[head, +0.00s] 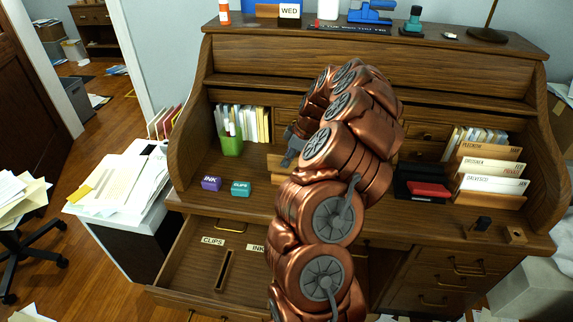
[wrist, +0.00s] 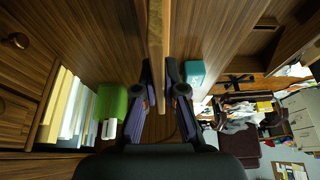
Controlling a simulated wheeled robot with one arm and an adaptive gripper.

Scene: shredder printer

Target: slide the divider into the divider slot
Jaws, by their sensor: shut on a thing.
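My gripper (head: 291,150) is shut on the wooden divider (head: 277,167), a thin light-brown board, above the desktop; my arm hides part of both. In the wrist view the divider (wrist: 155,35) is edge-on between the two fingers (wrist: 158,85). The open drawer (head: 180,278) is below and to the left of my gripper. Its divider slot (head: 225,268) is a dark narrow groove in a wooden strip, between the CLIPS label (head: 213,241) and the INK label (head: 256,248). The divider is apart from the slot. My arm covers the drawer's right part.
A purple INK box (head: 211,183) and a teal CLIPS box (head: 240,189) stand on the desktop above the drawer. A green cup (head: 231,144) is behind them, near books. A black tray with a red item (head: 428,189) and file holders (head: 490,175) stand at right.

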